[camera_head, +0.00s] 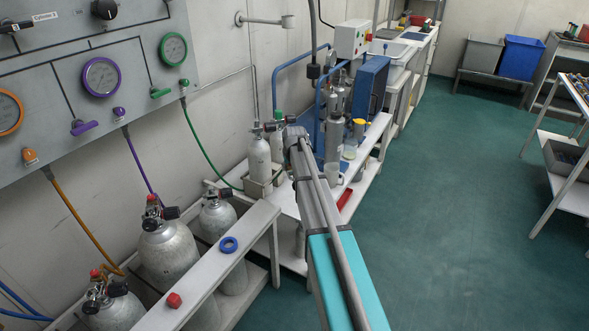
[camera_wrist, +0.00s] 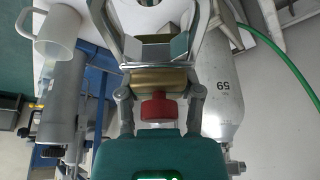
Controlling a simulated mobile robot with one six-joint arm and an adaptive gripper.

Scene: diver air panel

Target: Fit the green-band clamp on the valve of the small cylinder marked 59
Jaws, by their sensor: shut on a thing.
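The small grey cylinder marked 59 (camera_wrist: 222,88) appears upside down in the wrist view, just right of my gripper. Its valve (camera_wrist: 234,167) shows near the bottom edge. In the head view, a small cylinder (camera_head: 259,160) stands left of my gripper (camera_head: 288,125); its number is not readable there. In the wrist view, my gripper (camera_wrist: 158,75) is shut on a grey and brass piece with a red knob (camera_wrist: 158,108), apparently the clamp. I see no green band on it. The held clamp is apart from the cylinder's valve in the wrist view.
A green hose (camera_head: 203,145) runs from the panel (camera_head: 75,75) toward the bench. Larger cylinders (camera_head: 168,250) stand behind a rail with a blue ring (camera_head: 228,245) and red cap (camera_head: 174,300). Blue-framed equipment (camera_head: 372,85) stands beyond my arm. A white mug (camera_wrist: 57,33) is left in the wrist view.

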